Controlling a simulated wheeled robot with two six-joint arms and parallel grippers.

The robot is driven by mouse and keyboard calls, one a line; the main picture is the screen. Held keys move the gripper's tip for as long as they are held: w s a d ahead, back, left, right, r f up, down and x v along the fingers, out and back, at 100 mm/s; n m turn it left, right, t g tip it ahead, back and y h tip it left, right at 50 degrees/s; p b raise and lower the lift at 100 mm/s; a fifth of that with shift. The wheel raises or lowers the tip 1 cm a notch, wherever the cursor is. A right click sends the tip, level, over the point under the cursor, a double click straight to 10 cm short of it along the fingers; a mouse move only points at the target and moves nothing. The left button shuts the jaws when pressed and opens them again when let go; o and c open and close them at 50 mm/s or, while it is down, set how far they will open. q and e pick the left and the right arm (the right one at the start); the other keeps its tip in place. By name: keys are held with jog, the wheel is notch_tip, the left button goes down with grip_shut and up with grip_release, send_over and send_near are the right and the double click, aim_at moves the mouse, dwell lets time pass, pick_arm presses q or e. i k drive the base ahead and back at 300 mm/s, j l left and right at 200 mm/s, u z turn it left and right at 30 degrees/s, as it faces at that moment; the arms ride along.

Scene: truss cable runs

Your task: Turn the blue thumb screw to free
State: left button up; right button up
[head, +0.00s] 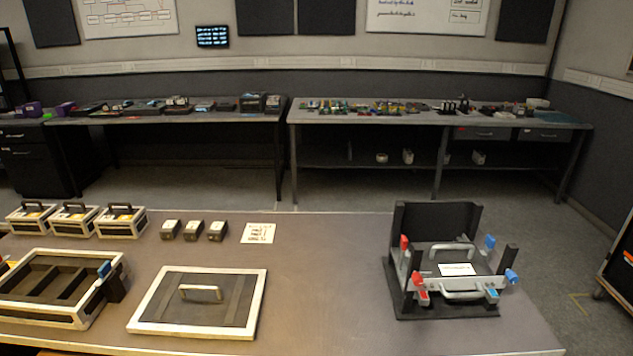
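A black fixture (447,308) with an upright back wall stands on the right of the near table. It carries several coloured parts. One blue knob (511,276) is at its front right, and another blue part (490,242) is at its rear right. Red parts show at its front left (419,284) and rear left (404,242). A third blue part (104,269) sits on the right side of the open tray box at left. I cannot tell which blue part is the thumb screw, or how any is turned. Neither of my grippers is in view.
A framed lid (152,318) with a handle lies beside the open tray box (48,316). Several handled cases (120,225), small dark blocks (194,232) and a printed card (258,233) stand behind. The table between lid and fixture is clear.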

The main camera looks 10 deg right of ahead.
aim_at(509, 276)
jog(key=z, duration=1.6)
